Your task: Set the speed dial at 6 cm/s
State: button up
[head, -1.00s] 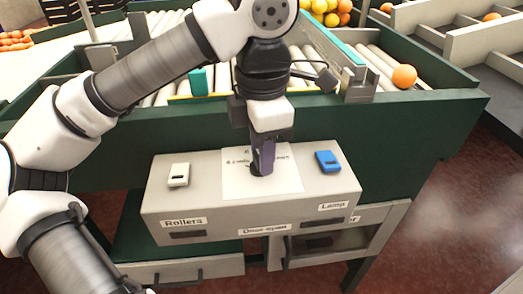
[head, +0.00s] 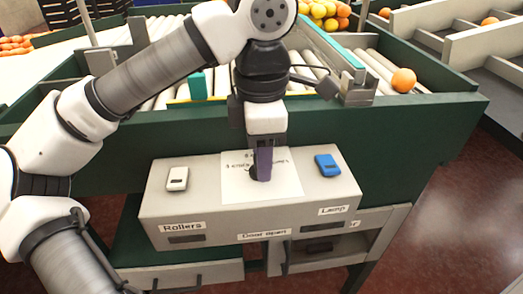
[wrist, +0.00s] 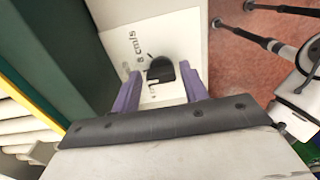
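The speed dial is a black knob (wrist: 160,71) on a white printed sheet (wrist: 170,30) on top of the grey control box (head: 190,212). In the wrist view the knob lies between the two purple fingers of my gripper (wrist: 160,84), with a narrow gap on each side. My gripper (head: 263,176) points down over the sheet in the head view and hides most of the knob. Printing ending in "cm/s" shows beside the knob in the wrist view. I cannot tell which mark the dial points at.
A white rocker switch (head: 177,178) stands left of the sheet and a blue one (head: 328,164) right of it. Labels on the box front read Rollers, Door open and Lamp. The green conveyor frame (head: 400,125) rises close behind. An orange (head: 403,80) rests on the rollers.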

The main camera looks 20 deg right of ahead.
jog(key=shift+o, duration=0.8)
notch_tip(320, 180, up, 14)
jog(key=p, duration=0.1)
jog(key=shift+f, duration=0.15)
